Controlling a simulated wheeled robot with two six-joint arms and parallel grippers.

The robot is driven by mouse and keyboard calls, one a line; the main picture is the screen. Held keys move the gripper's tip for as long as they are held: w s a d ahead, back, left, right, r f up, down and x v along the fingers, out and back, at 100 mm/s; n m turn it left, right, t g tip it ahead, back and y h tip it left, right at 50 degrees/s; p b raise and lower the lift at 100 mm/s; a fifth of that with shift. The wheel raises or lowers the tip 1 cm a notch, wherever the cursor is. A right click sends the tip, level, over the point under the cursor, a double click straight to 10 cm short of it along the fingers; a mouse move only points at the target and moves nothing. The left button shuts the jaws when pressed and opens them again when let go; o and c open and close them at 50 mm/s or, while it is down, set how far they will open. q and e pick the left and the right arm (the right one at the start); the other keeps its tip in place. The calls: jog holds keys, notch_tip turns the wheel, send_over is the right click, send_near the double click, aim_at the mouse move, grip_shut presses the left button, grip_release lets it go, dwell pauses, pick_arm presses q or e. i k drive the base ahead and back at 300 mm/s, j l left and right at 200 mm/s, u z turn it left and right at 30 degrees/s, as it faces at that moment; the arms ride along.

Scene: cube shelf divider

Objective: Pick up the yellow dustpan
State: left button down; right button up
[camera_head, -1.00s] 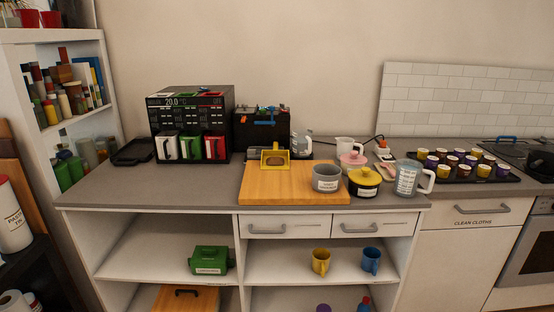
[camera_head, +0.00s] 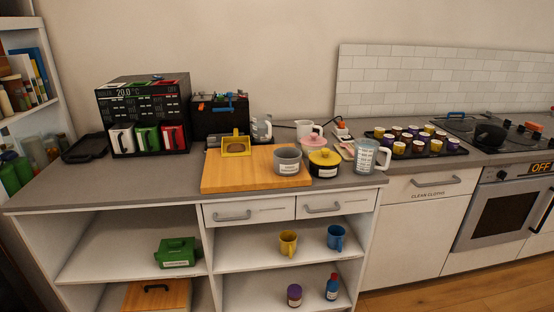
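The yellow dustpan (camera_head: 236,146) sits on the counter at the back edge of the wooden cutting board (camera_head: 226,181), in front of a black machine. It looks like a small yellow open-fronted scoop with a grey-brown inside. Whether it rests wholly on the board or partly behind it, I cannot tell. Neither of my grippers shows in the head view, and nothing is touching the dustpan.
A grey pot (camera_head: 288,161), a yellow-lidded pot (camera_head: 323,164) and a clear measuring jug (camera_head: 369,157) stand to the right. A black machine (camera_head: 220,118) is behind. The counter's left front (camera_head: 110,187) is clear. Shelves below hold a green box (camera_head: 177,253) and mugs.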

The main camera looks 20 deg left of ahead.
aim_at(235, 145)
jog(key=i+j+u, duration=0.25)
jog(key=i, duration=0.25)
jog(key=i+u, duration=0.25)
jog(key=i, duration=0.25)
